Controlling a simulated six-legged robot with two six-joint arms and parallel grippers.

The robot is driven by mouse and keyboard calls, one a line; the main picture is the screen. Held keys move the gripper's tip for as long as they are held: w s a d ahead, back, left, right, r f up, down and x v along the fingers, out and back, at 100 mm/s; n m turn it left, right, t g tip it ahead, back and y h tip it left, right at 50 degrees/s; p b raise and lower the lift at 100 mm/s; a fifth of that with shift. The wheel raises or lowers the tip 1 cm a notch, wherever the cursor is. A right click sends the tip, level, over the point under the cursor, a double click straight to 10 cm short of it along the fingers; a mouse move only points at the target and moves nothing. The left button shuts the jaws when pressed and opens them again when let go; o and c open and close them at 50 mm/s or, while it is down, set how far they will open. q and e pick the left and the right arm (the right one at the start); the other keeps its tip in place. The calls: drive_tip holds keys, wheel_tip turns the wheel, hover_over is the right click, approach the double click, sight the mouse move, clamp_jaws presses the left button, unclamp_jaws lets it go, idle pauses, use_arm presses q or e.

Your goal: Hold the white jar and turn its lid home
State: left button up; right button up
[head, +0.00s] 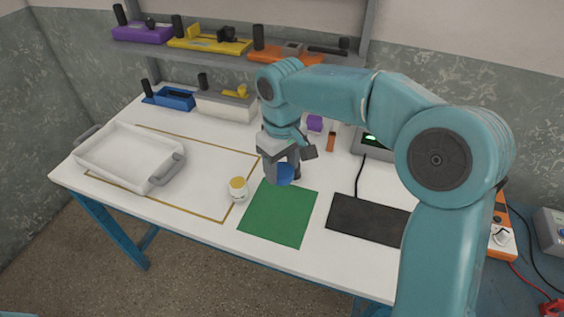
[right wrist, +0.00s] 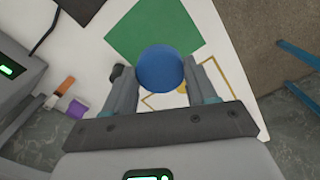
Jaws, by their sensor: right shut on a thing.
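A small white jar (head: 238,195) with a yellow top or filling stands on the white table, just left of the green mat. My right gripper (head: 281,168) is shut on a round blue lid (head: 286,175), above the back edge of the green mat, to the right of the jar and apart from it. In the right wrist view the blue lid (right wrist: 160,68) sits between the two fingers. A bit of yellow (right wrist: 183,88), probably the jar's top, shows past its edge; the rest is hidden. My left gripper is out of view.
The green mat (head: 277,217) is bare, with a dark mat (head: 368,219) to its right. A white tray (head: 128,158) with grey handles stands at the left. Trays and boxes line the back and shelf.

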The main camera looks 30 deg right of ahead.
drive_tip(key=s+a+f+m, duration=0.1)
drive_tip(key=a+f, duration=0.3)
drive_tip(key=f, duration=0.6)
drive_tip(key=shift+s+f+m, duration=0.4)
drive_tip(key=shift+m, duration=0.4)
drive_tip(key=shift+d, duration=0.1)
